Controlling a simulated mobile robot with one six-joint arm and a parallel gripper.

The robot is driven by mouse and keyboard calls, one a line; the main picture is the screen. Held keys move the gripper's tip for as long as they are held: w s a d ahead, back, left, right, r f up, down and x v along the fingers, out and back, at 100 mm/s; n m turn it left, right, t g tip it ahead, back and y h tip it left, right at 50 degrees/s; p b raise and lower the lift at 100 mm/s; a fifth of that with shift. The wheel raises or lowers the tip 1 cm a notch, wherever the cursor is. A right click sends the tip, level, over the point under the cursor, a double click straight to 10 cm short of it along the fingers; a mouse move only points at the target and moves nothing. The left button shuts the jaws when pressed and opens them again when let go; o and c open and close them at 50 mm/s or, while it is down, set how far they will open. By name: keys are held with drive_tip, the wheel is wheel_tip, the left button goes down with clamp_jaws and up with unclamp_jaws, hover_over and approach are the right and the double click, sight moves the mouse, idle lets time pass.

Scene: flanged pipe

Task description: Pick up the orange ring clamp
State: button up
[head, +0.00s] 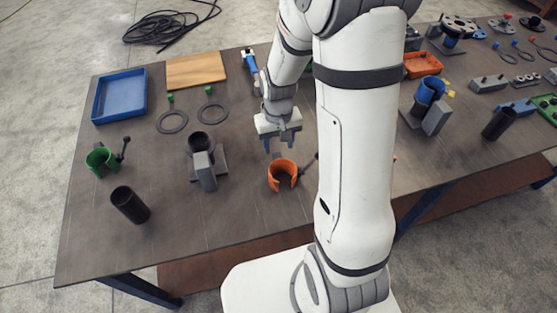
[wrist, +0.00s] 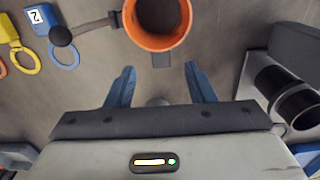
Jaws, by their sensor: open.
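The orange ring clamp (head: 283,175) stands on the dark table, partly beside my white arm in the head view. It is a short orange ring with a dark handle ending in a knob. In the wrist view the clamp (wrist: 158,35) is at the top centre, with its dark handle and round knob reaching left and a small grey tab at its lower edge. My gripper (head: 280,142) is just behind the clamp in the head view. In the wrist view my gripper (wrist: 160,85) has its blue fingers apart, nothing between them, short of the ring.
A grey bracket with a black pipe (head: 202,145) stands left of the clamp. A green clamp (head: 101,158), a black tube (head: 130,205) and a blue tray (head: 119,97) are further left. In the wrist view, yellow (wrist: 24,59) and blue (wrist: 63,54) tags lie at upper left.

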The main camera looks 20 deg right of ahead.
sight(278, 158)
drive_tip(key=shift+s+f+p, duration=0.1)
drive_tip(key=shift+f+p, duration=0.65)
drive_tip(key=shift+f, duration=3)
clamp_jaws()
